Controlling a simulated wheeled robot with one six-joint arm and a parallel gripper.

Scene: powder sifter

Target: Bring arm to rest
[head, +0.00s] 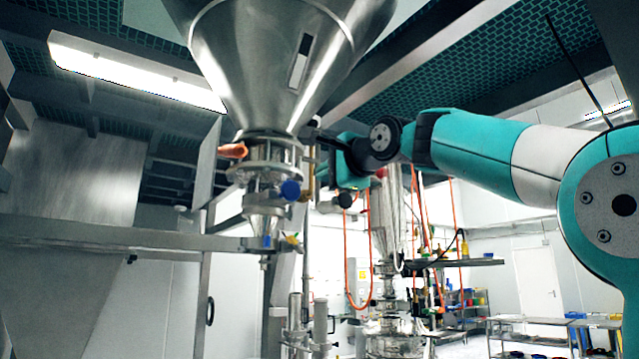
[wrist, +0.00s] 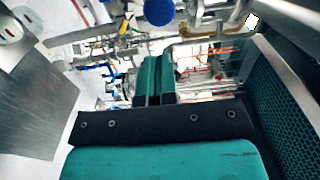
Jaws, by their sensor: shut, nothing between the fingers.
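My teal arm (head: 480,145) reaches in from the right of the head view. It is bent, with its wrist beside the lower part of a large steel hopper. In the wrist view my gripper (wrist: 156,62) shows two teal fingers lying together, shut with nothing between them. In the head view the fingertips are hard to make out against the dark wrist parts and the fittings. I cannot tell how close they are to the hopper outlet.
The steel hopper (head: 275,60) tapers to a valve with an orange handle (head: 233,151) and a blue knob (head: 290,190). A steel rail (head: 100,232) runs at left. Orange hoses (head: 347,265) hang behind my wrist. Carts stand farther back at lower right.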

